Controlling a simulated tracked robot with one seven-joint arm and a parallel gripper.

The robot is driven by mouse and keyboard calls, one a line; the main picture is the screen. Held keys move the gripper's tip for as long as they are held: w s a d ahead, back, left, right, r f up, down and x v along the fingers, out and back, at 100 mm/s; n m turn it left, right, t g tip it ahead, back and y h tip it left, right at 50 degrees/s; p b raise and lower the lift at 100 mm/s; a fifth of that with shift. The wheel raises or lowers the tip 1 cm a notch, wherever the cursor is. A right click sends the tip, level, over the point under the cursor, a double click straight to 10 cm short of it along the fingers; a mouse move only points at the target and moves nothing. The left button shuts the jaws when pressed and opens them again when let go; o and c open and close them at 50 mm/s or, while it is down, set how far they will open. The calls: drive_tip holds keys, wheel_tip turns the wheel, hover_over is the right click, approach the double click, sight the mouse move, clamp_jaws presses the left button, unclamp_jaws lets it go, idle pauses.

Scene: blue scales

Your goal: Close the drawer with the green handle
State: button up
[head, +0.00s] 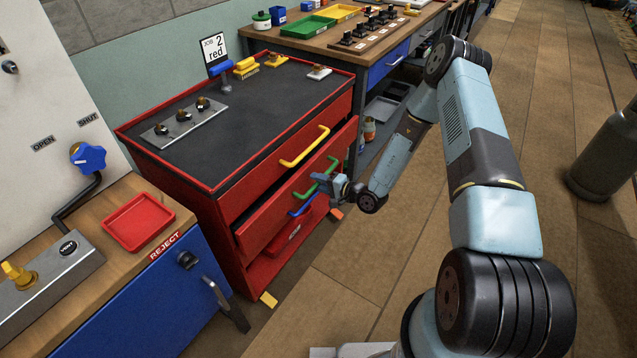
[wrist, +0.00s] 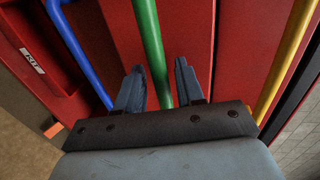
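The red cabinet (head: 190,190) has a drawer (head: 258,224) with a green handle (head: 328,165), below the drawer with the yellow handle (head: 304,147). The green-handled drawer stands out partway, with a dark gap above its front. My gripper (head: 327,182) is at the green handle. In the wrist view the green handle (wrist: 151,40) runs between the two fingers of my gripper (wrist: 159,70). The fingers are apart, with room on both sides of the bar. I cannot tell whether either one touches it.
A blue handle (wrist: 78,52) lies left of the fingers and a yellow handle (wrist: 289,55) right of them in the wrist view. A blue bench with a red tray (head: 139,221) stands left. A workbench (head: 330,38) stands behind. Open floor (head: 345,280) lies in front of the cabinet.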

drive_tip(key=shift+a, duration=0.1)
drive_tip(key=shift+c, duration=0.2)
clamp_jaws()
idle(0.4)
